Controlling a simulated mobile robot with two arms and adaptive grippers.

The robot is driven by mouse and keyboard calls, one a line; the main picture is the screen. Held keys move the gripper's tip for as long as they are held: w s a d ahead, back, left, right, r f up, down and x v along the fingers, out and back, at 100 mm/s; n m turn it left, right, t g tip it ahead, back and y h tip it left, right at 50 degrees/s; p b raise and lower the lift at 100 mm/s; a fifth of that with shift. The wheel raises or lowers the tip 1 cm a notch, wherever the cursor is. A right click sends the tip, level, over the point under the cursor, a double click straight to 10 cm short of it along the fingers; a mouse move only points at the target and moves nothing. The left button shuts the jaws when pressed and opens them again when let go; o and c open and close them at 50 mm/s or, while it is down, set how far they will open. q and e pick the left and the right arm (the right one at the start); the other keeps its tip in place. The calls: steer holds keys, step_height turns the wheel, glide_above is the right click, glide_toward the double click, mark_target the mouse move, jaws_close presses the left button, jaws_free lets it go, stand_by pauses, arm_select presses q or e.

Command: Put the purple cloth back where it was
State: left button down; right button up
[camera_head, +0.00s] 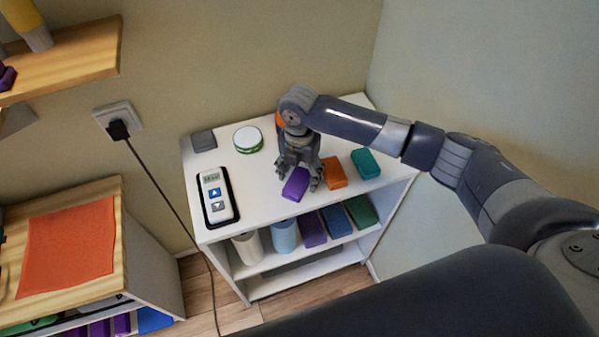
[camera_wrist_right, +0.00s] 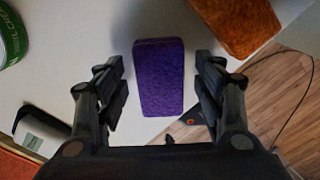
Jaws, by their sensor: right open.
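A folded purple cloth (camera_head: 295,183) lies on the white shelf unit's top, near its front edge. My right gripper (camera_head: 298,180) points down over it, fingers open. In the right wrist view the purple cloth (camera_wrist_right: 158,78) shows between the two open fingers (camera_wrist_right: 161,72), with a gap on each side; neither finger appears to touch it. Whether the fingertips are level with the cloth or above it is hard to tell. Another purple folded piece (camera_head: 312,229) lies on the shelf below. My left gripper is not in view.
On the white top (camera_head: 258,198), an orange folded cloth (camera_head: 334,172) and a teal one (camera_head: 366,163) lie right of the gripper. A handheld device (camera_head: 217,196), a round green-edged tin (camera_head: 248,139) and a grey block (camera_head: 203,140) stand left. A black cable (camera_head: 172,195) hangs beside the unit.

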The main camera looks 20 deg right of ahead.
mark_target(299, 177)
step_height(299, 177, up, 12)
steer(key=b, duration=0.2)
steer(key=shift+r+b, duration=0.15)
steer(key=shift+b, duration=0.15)
